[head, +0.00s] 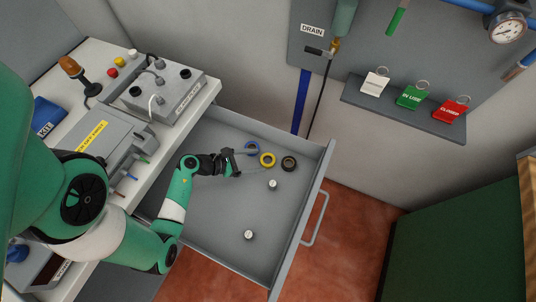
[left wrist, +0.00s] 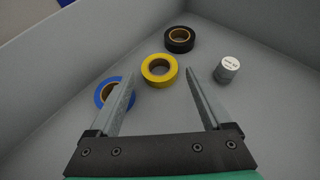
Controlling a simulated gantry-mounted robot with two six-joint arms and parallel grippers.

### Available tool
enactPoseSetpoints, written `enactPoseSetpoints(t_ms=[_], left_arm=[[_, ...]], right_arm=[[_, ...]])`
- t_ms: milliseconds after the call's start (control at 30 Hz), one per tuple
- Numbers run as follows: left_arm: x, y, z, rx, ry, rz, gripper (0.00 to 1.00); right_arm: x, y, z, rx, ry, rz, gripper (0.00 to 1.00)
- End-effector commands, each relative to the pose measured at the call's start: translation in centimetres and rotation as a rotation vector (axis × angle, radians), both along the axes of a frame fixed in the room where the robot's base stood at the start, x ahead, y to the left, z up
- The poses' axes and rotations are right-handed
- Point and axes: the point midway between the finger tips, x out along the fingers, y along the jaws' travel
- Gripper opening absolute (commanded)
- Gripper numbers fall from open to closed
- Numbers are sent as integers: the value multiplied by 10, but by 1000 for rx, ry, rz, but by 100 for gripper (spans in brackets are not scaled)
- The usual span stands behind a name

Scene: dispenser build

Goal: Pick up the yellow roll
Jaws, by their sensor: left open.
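The yellow roll (head: 267,155) lies flat in the open grey drawer, between a blue roll (head: 252,148) and a black roll (head: 288,163). My left gripper (head: 232,162) is in the drawer, left of the yellow roll, open and empty. In the left wrist view the yellow roll (left wrist: 159,70) is ahead of the open fingers (left wrist: 160,72), roughly centred between their tips. The left finger partly covers the blue roll (left wrist: 112,93) in that view. The black roll (left wrist: 179,39) is farther ahead. My right gripper does not show.
The drawer (head: 318,190) also holds two small grey cylinders, one near the rolls (head: 272,185) and one nearer the front (head: 249,235). Drawer walls surround the space. A bench with a grey box (head: 165,85) stands left. The drawer floor's middle is clear.

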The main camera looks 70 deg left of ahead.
Motion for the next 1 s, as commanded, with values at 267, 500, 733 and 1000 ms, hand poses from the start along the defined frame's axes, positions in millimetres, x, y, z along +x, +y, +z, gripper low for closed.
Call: enactPoseSetpoints(t_ms=[267,500,733,1000], left_arm=[[35,1,-24,1,-1,-3,82],[36,1,-22,0,0,0,79],[36,1,-23,1,0,0,38],[36,1,-22,1,-1,0,13]], right_arm=[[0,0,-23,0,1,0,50],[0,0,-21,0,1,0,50],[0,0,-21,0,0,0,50],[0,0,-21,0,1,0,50]])
